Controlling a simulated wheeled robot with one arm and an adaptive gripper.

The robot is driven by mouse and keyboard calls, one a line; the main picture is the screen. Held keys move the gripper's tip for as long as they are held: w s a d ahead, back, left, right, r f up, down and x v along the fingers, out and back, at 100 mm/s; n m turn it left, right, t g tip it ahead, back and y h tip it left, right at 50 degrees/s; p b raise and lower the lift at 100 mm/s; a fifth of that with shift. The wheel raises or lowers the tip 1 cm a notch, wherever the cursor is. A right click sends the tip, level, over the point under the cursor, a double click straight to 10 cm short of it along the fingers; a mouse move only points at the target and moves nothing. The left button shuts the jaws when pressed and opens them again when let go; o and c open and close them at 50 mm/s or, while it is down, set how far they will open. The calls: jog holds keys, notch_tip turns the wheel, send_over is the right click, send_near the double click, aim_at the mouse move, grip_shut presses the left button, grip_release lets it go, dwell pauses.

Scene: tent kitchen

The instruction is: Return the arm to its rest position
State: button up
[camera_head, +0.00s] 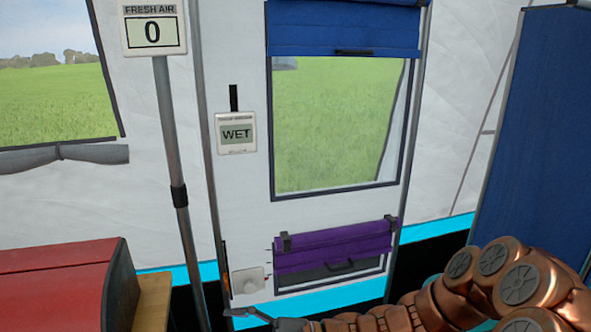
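My copper-coloured arm (525,285) comes in from the lower right and reaches left along the bottom edge. Its thick joints are at the right and its thinner links run toward the middle. My gripper (246,314) is at the arm's left end, low in the picture, just below a small pale knob or box on the door panel. Only a dark grey part of it shows. The lower part is cut off by the frame edge, and I cannot tell whether the fingers are apart. No held thing is visible.
A tent wall with a window panel (335,130) and purple flap (335,245) is behind the gripper. A pole with a "FRESH AIR 0" sign (152,30) and a "WET" display (236,133) stand left. A red-topped unit (60,285) is lower left; a blue panel (525,130) is right.

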jog(key=s+d+r+n+g+h+p, duration=0.3)
jog(key=s+d+r+n+h+p, duration=0.15)
jog(key=s, duration=0.35)
jog(key=s+d+r+n+g+h+p, duration=0.2)
jog(key=s+d+r+n+h+p, duration=0.15)
jog(key=s+h+p, duration=0.35)
jog(key=s+d+r+t+h+p, duration=0.2)
jog(key=d+r+h+p, duration=0.2)
jog(key=d, duration=0.6)
jog(key=s+d+r+t+h+p, duration=0.2)
jog(key=d+r+p, duration=0.4)
jog(key=d, duration=0.4)
jog(key=t+h, duration=0.1)
jog(key=h, duration=0.1)
jog(key=shift+d+n+h, duration=0.3)
jog(key=shift+d+h, duration=0.05)
jog(key=shift+d, duration=0.05)
